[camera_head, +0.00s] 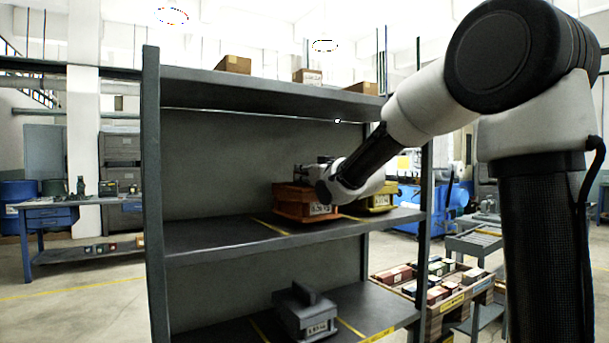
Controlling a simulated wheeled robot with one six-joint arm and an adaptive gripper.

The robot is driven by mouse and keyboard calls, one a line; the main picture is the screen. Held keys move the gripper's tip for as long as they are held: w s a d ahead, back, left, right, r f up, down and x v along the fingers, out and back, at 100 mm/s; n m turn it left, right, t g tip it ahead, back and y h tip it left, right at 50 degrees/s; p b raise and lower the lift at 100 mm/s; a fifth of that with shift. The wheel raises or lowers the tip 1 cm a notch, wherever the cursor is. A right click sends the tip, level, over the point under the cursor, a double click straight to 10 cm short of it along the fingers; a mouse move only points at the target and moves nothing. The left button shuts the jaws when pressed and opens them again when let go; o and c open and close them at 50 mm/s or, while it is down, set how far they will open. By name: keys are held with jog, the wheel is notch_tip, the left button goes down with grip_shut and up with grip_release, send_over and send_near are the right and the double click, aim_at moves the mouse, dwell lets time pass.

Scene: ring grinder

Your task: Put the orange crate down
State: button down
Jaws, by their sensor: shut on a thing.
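The orange crate (292,207) is at the middle shelf board (215,237) of a grey rack, right of the board's centre. A white label shows on its front. My gripper (312,178) is at the top of the crate and shut on it. My wrist hides the fingers and part of the crate's upper right side. The crate looks level and very close to the board; I cannot tell whether its underside touches it.
A yellow crate (379,203) stands just right of the orange one. A grey crate (305,312) sits on the lower board. Small boxes (233,65) lie on the top board. The middle board's left part is clear. The rack's left post (153,180) stands at the front.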

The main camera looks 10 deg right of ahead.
jog(key=shift+f, duration=0.1)
jog(key=c, duration=1.4)
grip_release()
jog(key=v, duration=1.2)
jog(key=s+d+f+m+g+h, duration=0.3)
jog(key=s+d+f+g+h, duration=0.35)
jog(key=s+d+f, duration=0.5)
jog(key=s+f+g, duration=0.2)
jog(key=s+f, duration=0.1)
jog(key=s, duration=0.3)
jog(key=s+f+g, duration=0.2)
jog(key=s+f, duration=0.1)
jog(key=s, duration=0.4)
jog(key=s+f+g+y, duration=0.1)
jog(key=s+f+g, duration=0.1)
jog(key=s, duration=0.5)
jog(key=shift+s+a+f+m+g, duration=0.1)
jog(key=shift+a+f+m+g, duration=0.05)
jog(key=shift+f, duration=0.25)
jog(key=shift+s+a+f+m+g, duration=0.1)
jog(key=shift+s+a+f+m, duration=0.05)
jog(key=shift+f, duration=0.2)
